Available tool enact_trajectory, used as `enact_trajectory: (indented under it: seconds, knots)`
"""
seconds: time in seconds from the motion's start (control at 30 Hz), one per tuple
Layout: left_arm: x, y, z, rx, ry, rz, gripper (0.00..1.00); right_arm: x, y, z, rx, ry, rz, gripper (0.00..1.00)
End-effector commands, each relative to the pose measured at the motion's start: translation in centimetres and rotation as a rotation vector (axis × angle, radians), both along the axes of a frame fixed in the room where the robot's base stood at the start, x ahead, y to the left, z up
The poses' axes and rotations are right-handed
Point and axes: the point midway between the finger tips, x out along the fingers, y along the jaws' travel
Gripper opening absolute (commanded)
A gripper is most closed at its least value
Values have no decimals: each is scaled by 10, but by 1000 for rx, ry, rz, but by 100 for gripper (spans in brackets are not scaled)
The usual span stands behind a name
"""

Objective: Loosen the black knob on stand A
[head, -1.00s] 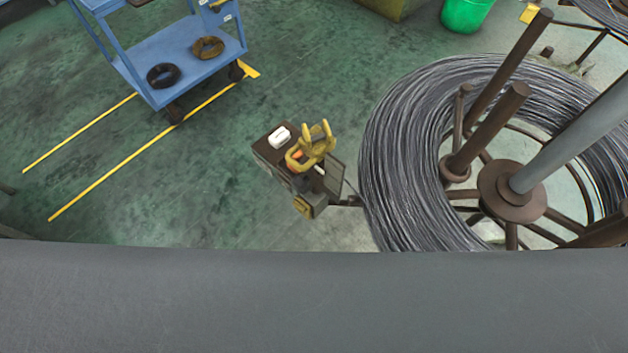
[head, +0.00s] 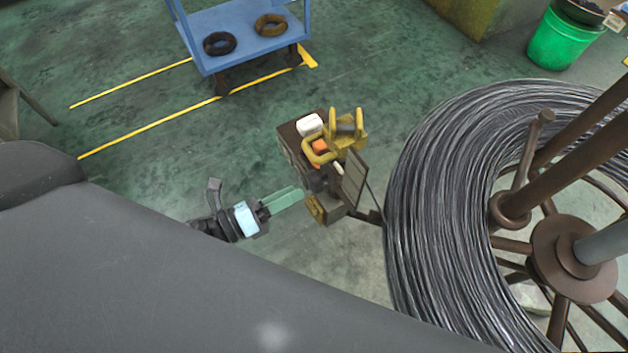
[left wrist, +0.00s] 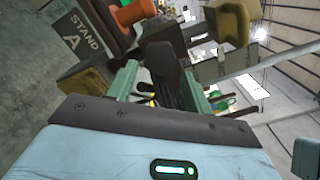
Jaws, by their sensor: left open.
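Stand A (head: 292,152) is a dark box-shaped stand with a yellow hook, an orange part and a white piece on top, left of the wire coil in the head view. Its "STAND A" label (left wrist: 80,33) shows in the left wrist view. My left gripper (head: 284,199) has green fingers that point at the stand's lower yellow part from the left. In the left wrist view the gripper (left wrist: 160,82) is open, and a dark lobed shape, apparently the black knob (left wrist: 166,62), appears between its fingers. I cannot tell whether they touch it. My right gripper is out of view.
A large grey wire coil (head: 440,190) on a brown spoked reel stands close to the right of the stand. A blue cart (head: 245,45) with two small coils and a green bucket (head: 558,38) are farther back. Green floor left of the stand is open.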

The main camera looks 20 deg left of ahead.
Motion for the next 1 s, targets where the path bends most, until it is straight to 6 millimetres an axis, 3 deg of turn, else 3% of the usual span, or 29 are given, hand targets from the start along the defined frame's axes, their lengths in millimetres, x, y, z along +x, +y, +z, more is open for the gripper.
enact_trajectory:
  seconds: [0.4, 0.77, 1.0]
  knots:
    - [44, -34, 1, -2, 1, 1, 51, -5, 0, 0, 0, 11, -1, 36]
    - [49, -38, 0, -1, 3, 1, 51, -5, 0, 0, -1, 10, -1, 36]
    - [49, -38, 0, -1, 3, 1, 23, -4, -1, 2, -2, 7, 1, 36]
